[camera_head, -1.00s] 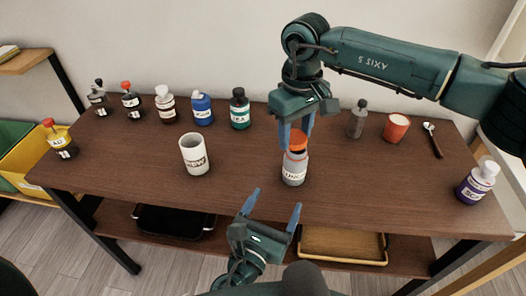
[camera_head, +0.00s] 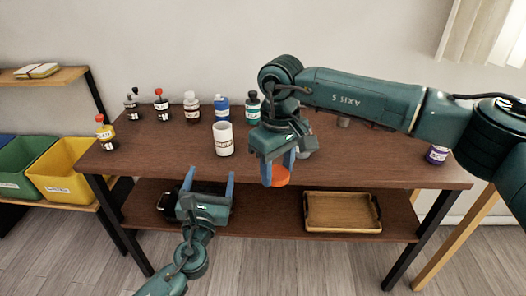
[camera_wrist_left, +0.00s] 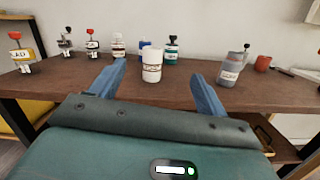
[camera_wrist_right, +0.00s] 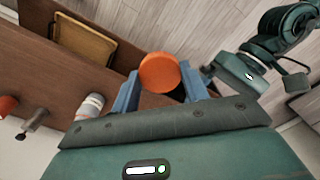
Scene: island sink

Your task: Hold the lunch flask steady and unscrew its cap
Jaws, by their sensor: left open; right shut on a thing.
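The orange cap (camera_head: 280,177) is between the fingers of my right gripper (camera_head: 279,170), off the flask and in front of the table edge. It shows clearly in the right wrist view (camera_wrist_right: 159,73). The grey lunch flask (camera_wrist_left: 232,68) stands upright and capless on the table. In the head view my right gripper mostly hides it; in the right wrist view its pale body (camera_wrist_right: 90,105) shows behind a finger. My left gripper (camera_head: 209,180) is open and empty in front of the table, left of the cap. No gripper touches the flask.
Several bottles line the back, including a blue one (camera_head: 221,108). A purple-labelled bottle (camera_head: 437,154) is at the right. A wooden tray (camera_head: 342,211) sits on the lower shelf.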

